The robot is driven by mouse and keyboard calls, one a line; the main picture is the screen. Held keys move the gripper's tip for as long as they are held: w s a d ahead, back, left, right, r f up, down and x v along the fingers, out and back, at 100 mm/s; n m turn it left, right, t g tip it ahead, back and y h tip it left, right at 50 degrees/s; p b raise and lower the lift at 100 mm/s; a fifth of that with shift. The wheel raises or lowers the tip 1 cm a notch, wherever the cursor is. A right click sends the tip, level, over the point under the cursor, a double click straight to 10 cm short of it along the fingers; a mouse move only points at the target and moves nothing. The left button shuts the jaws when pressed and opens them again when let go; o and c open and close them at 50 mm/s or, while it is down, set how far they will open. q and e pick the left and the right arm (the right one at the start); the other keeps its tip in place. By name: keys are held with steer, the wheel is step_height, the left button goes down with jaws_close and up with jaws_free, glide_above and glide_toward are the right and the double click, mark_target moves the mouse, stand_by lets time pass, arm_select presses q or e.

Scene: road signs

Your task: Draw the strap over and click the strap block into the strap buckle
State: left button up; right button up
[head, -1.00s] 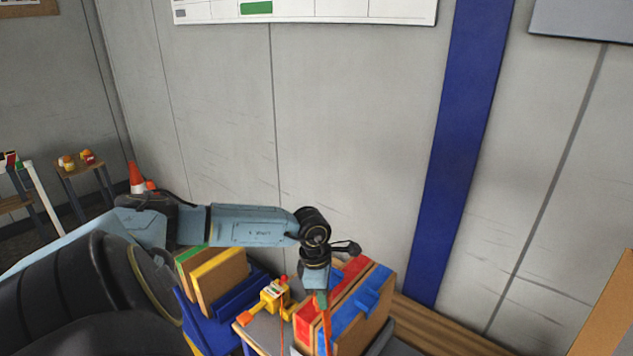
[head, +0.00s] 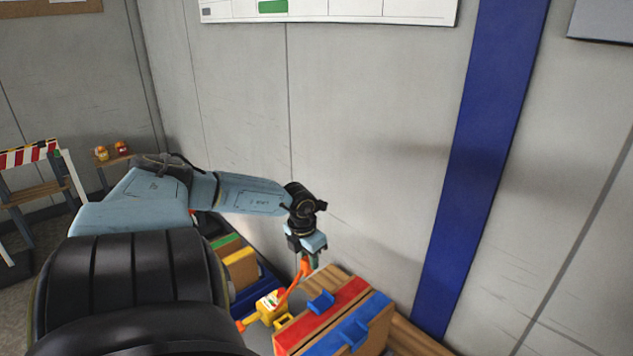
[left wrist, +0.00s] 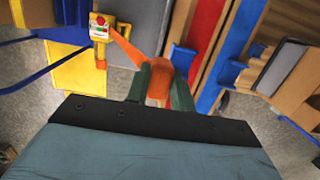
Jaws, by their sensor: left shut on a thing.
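My left gripper (head: 306,260) points down at the back of the work area. It is shut on an orange piece (head: 304,268), which I take to be the strap block. In the left wrist view the orange block (left wrist: 160,82) sits between the two green fingers. An orange strap (head: 291,290) runs slantwise from it down to a yellow device (head: 268,307) with a small label. The device also shows in the left wrist view (left wrist: 99,27). I cannot pick out the strap buckle for sure. My right gripper is out of view.
Wooden boards with a red top edge (head: 335,312) and a blue top edge (head: 350,328) stand right of the yellow device. More boards with a yellow edge (head: 240,256) stand to its left. A grey wall (head: 380,150) rises behind.

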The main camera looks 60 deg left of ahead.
arm_select(q)
steer(key=w+d, duration=0.3)
steer(key=d, duration=0.9)
steer(key=w+d, duration=0.2)
steer(key=d, duration=1)
steer(key=w+d, duration=0.3)
steer(key=d, duration=0.9)
steer(key=f+b, duration=0.6)
steer(key=f, duration=0.6)
steer(key=f+b, duration=0.7)
steer(key=f, duration=0.5)
steer(key=f+b, duration=0.6)
steer(key=f, duration=0.6)
steer(key=shift+a+f, duration=0.3)
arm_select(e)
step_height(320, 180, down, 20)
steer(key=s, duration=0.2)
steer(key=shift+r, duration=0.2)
arm_select(q)
steer(key=shift+w+f+b, duration=0.1)
steer(key=shift+f+b, duration=0.4)
steer(key=shift+b, duration=0.2)
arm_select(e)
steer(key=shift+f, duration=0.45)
arm_select(q)
steer(key=o, duration=0.9)
